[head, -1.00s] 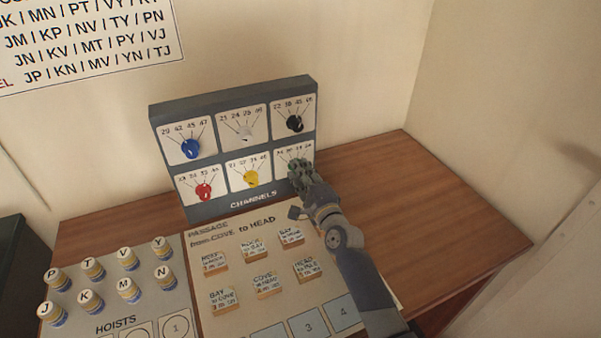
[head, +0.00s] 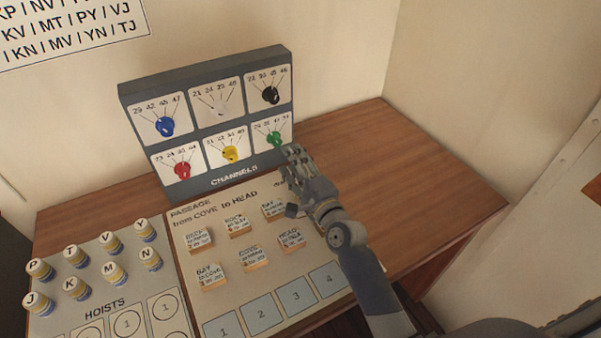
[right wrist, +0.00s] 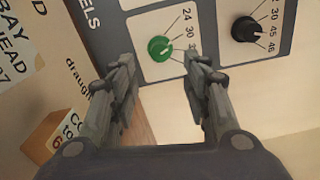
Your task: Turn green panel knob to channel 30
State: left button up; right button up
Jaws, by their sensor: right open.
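The green knob (head: 274,139) is at the lower right of the grey channels panel (head: 206,122). In the right wrist view the green knob (right wrist: 159,48) shows with a pale mark on it and labels 24 and 30 beside it; a further label is partly hidden by a finger. I cannot tell for sure which label the mark points to. My right gripper (head: 292,160) is open and empty, just in front of and below the knob, apart from it. In the right wrist view its fingers (right wrist: 157,64) stand either side of the knob's line. My left gripper is not in view.
A black knob (head: 270,95) sits above the green one and a yellow knob (head: 230,153) to its left. Passage blocks (head: 291,239) lie on the board below my right arm. Hoist pieces (head: 75,287) stand at left. The wooden desk at right (head: 430,180) is clear.

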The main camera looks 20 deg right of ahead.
jog(key=shift+s+d, duration=0.2)
jog(key=shift+s, duration=0.85)
jog(key=shift+s+d, duration=0.2)
jog(key=shift+s, duration=0.85)
